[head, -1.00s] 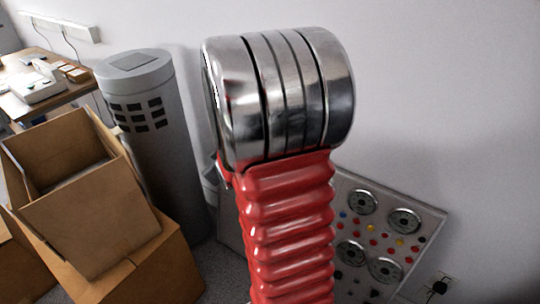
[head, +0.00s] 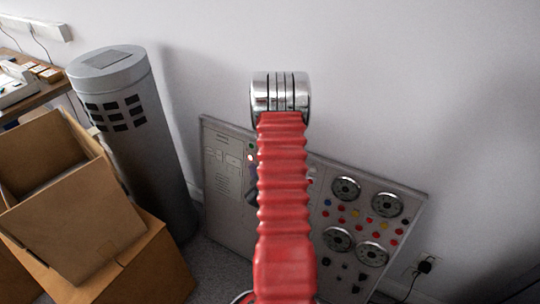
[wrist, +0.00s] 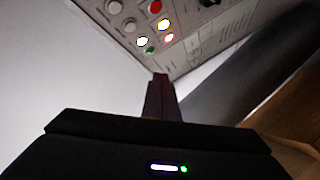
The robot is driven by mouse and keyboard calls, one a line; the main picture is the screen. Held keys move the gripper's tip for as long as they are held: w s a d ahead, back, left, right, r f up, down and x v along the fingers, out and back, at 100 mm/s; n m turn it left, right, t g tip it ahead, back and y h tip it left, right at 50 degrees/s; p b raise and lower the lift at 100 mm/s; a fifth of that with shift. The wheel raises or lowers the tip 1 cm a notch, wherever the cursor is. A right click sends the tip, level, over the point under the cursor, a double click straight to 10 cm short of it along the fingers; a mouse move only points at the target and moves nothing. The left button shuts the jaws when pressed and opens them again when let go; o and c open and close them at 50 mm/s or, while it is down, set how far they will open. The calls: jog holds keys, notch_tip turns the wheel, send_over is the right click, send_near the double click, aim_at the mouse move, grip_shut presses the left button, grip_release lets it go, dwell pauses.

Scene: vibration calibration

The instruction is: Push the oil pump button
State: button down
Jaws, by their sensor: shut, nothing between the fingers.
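The grey control panel (head: 222,165) leans against the wall in the head view, with my red arm across its middle. In the wrist view the panel (wrist: 222,28) fills the top, with a red button (wrist: 155,6), a lit yellowish button (wrist: 165,25), a lit white button (wrist: 142,41), a lit red button (wrist: 169,38) and a green button (wrist: 149,50). Labels are too small to read, so I cannot tell which is the oil pump button. My gripper (wrist: 161,76) is shut and empty, its tips just below the green button in the picture. Contact is unclear.
Round gauges (head: 345,188) and coloured buttons sit on the panel's right half. A grey cylinder (head: 135,140) stands left of the panel, with cardboard boxes (head: 75,220) in front. A socket with a plug (head: 426,265) is at right. Bare wall lies above the panel.

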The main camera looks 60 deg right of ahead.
jog(key=shift+s+d+f, duration=0.1)
jog(key=shift+s+f, duration=0.15)
jog(key=shift+s, duration=0.05)
jog(key=d+f, duration=0.1)
jog(key=d, duration=0.7)
jog(key=shift+w+d+f, duration=0.3)
jog(key=shift+w+f, duration=0.05)
jog(key=shift+w, duration=0.05)
jog(key=shift+d, duration=0.15)
dwell(2.0)
jog(key=shift+d, duration=0.25)
jog(key=shift+d+f, duration=0.1)
jog(key=shift+d, duration=0.3)
dwell(0.9)
jog(key=shift+a, duration=0.8)
